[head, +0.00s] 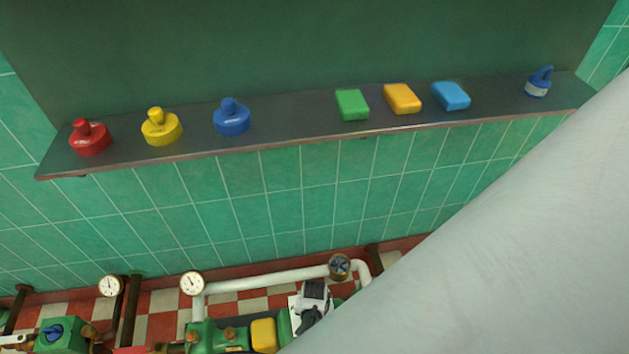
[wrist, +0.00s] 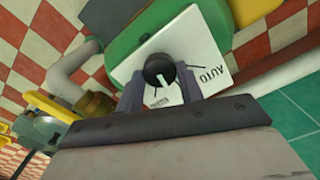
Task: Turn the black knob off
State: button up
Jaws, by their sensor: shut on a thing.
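The black knob (wrist: 159,69) sits on a white panel (wrist: 199,48) with the word AUTO printed to its right in the wrist view. A pale pointer mark shows on the knob. My gripper (wrist: 160,88) has one finger on either side of the knob and is shut on it. In the head view, my gripper (head: 312,303) is low in the middle, over the green machine (head: 205,331), and hides the knob. The panel's lower part is hidden behind my gripper.
White pipe (head: 265,280) with a round valve (head: 340,267) and gauges (head: 192,284) stand close by. A shelf (head: 290,132) above holds red, yellow and blue round items and several coloured blocks. A yellow-handled valve (wrist: 45,105) lies left in the wrist view.

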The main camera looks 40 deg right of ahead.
jog(key=shift+n, duration=0.8)
jog(key=o, duration=1)
notch_tip(320, 180, up, 14)
jog(key=p, duration=0.1)
jog(key=shift+f, duration=0.1)
dwell(0.3)
